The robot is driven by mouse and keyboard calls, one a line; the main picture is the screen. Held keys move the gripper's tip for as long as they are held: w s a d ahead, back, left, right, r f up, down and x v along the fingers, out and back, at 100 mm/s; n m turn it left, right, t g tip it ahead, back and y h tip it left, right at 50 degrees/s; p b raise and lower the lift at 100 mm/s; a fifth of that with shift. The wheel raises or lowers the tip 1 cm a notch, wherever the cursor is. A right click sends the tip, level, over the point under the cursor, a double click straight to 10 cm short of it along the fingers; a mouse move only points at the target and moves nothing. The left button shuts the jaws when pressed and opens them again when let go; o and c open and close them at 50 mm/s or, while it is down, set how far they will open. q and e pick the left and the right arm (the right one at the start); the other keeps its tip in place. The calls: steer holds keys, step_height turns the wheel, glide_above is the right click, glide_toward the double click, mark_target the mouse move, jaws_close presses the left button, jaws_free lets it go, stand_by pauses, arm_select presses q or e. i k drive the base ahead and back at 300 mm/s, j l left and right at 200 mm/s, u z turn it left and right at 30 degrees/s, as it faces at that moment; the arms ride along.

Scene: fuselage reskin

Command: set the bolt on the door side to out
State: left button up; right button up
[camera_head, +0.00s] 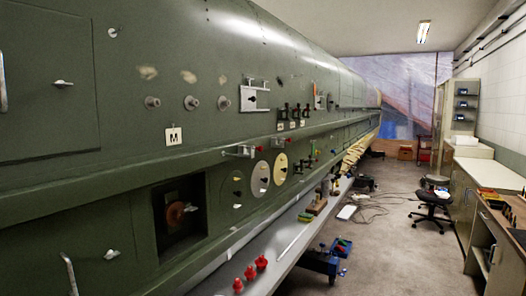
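Neither of my grippers shows in the head view. The long green fuselage (200,60) fills the left and middle. A door-like panel (45,120) at its upper left has a small silver turn latch (63,84) and a pale handle (3,82) at the picture edge. A bolt-like fitting on a pale plate (255,98) sits on the upper skin. Another small silver bolt-like fitting (240,151) sits on the ledge below. I cannot tell which is the door-side bolt, or its position.
A dark square opening (180,216) holds an orange-brown round part. Red knobs (249,273) stand on a grey shelf (285,240) along the fuselage. An office chair (432,210) and cables stand on the floor (390,240). A workbench (485,215) lines the right wall.

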mark_target(261, 149)
steer(key=i+l+u, duration=0.1)
steer(key=l, duration=0.25)
steer(key=i+l+u, duration=0.1)
steer(key=i+l, duration=0.2)
steer(key=i+l+u, duration=0.1)
steer(key=l, duration=0.3)
steer(key=i+l+u, duration=0.1)
steer(key=i+l, duration=0.15)
steer(key=l, duration=0.15)
steer(key=i+l+u, duration=0.1)
steer(key=l, duration=0.3)
steer(key=i+l+u, duration=0.1)
steer(key=l, duration=0.3)
steer(key=i, duration=0.1)
